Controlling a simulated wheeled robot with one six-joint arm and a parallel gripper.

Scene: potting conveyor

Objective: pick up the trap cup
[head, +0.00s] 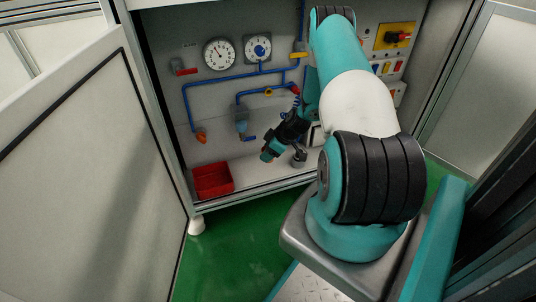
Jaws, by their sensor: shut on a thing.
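A red bin (213,180) stands on the floor at left. Blue pipes (222,79) with a blue-grey bowl (241,125), two gauges (219,54) and an orange-tipped pipe end (201,137) are on the back wall. A yellow switch panel (394,36) is at right. White doors stand on both sides.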

